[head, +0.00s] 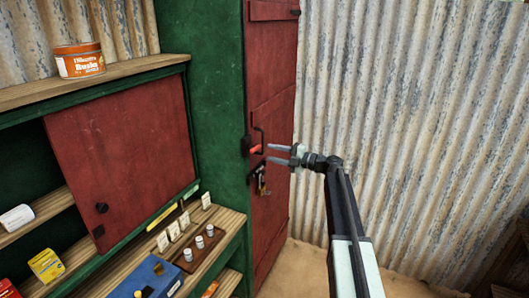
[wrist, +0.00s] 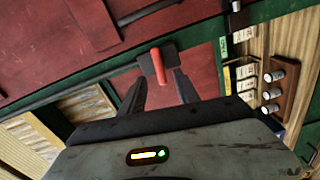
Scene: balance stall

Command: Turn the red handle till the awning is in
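The red handle (head: 255,149) sits on a dark mount at the edge of the green cabinet, beside the red door. The red handle also shows in the wrist view (wrist: 165,62), tilted, with its lower end reaching between my fingers. My gripper (head: 279,155) is open, with its fingers pointing left toward the handle. In the wrist view, my gripper's fingertips (wrist: 157,78) lie on either side of the handle's lower end. I cannot tell whether they touch it. I cannot make out the awning in either view.
A wooden counter (head: 225,220) with small goods, a blue box (head: 145,279) and a sliding red panel (head: 120,150) stand left. A corrugated wall (head: 400,110) rises right.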

